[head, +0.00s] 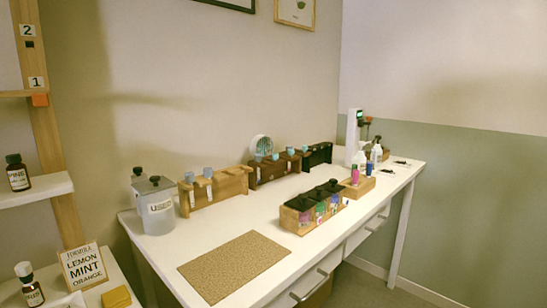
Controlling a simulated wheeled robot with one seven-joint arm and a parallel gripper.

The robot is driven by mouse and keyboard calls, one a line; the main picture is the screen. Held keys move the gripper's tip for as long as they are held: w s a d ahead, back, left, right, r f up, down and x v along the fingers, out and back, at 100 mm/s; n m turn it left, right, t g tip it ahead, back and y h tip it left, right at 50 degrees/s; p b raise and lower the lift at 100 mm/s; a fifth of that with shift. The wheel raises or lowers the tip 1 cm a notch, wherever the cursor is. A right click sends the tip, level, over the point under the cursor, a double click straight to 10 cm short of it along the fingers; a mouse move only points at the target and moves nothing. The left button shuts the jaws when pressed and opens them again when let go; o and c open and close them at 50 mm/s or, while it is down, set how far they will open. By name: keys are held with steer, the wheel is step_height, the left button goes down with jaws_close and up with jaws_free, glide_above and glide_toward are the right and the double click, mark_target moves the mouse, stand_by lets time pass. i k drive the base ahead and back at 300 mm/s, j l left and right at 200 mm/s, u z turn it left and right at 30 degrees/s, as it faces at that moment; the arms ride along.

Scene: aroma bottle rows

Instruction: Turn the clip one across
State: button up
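A wooden post (42,135) stands at the left with number labels 2 and 1 on it. A small orange block (40,100), which may be the clip, sits on the post just below the label 1 (36,83). A small dark square (30,44) shows below the label 2 (27,30). I cannot tell which way the orange block is turned. My gripper is not in view.
A white table (300,250) holds a cork mat (235,266), a grey canister (155,207), wooden bottle racks (215,190) and a box of dark-topped bottles (302,226). A white shelf (45,190) bears a PINE bottle (17,173). A LEMON MINT ORANGE card (84,266) stands lower left.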

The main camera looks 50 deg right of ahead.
mark_target(275, 156)
steer(key=i+l+z, duration=0.6)
steer(key=i+l, duration=0.25)
